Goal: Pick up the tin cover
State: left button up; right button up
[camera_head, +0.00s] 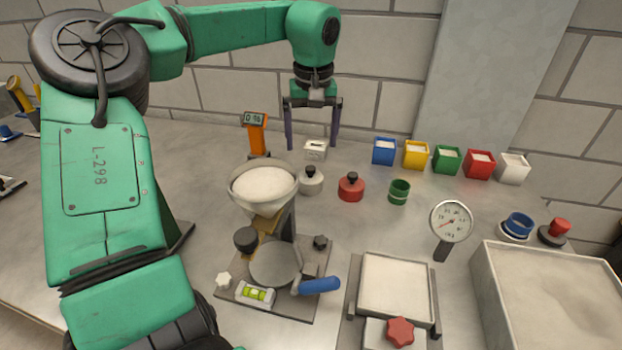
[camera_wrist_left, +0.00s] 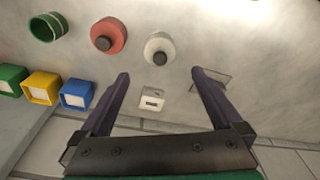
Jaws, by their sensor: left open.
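No piece is clearly marked as the tin cover. Two round pieces with black knobs look like lids or lidded tins: a pale one (camera_head: 311,183) and a red one (camera_head: 351,188). In the left wrist view the pale one (camera_wrist_left: 160,49) lies just beyond the fingertips and the red one (camera_wrist_left: 108,36) to its left. A small white box (camera_head: 315,150) with a slot-like mark shows between the fingers; it also shows in the left wrist view (camera_wrist_left: 152,99). My left gripper (camera_head: 312,147) is open and empty, pointing down near the back wall. My right gripper is out of view.
A green ring-like cup (camera_head: 399,191) stands right of the red piece. Several coloured bins, including a blue one (camera_head: 383,151), line the back. A funnel stand with a white bowl (camera_head: 264,186) is in front, left of centre. A dial gauge (camera_head: 451,221) and sand trays (camera_head: 486,285) are at right.

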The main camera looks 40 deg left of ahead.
aim_at(311, 169)
pick_arm(q)
jog(key=f, duration=0.4)
jog(key=a+f+p, duration=0.1)
jog(key=f, duration=0.2)
jog(key=w+f, duration=0.1)
jog(key=f, duration=0.3)
jog(key=shift+a+f, duration=0.2)
jog(key=shift+f, duration=0.1)
jog(key=shift+r, duration=0.15)
jog(key=c, duration=1.2)
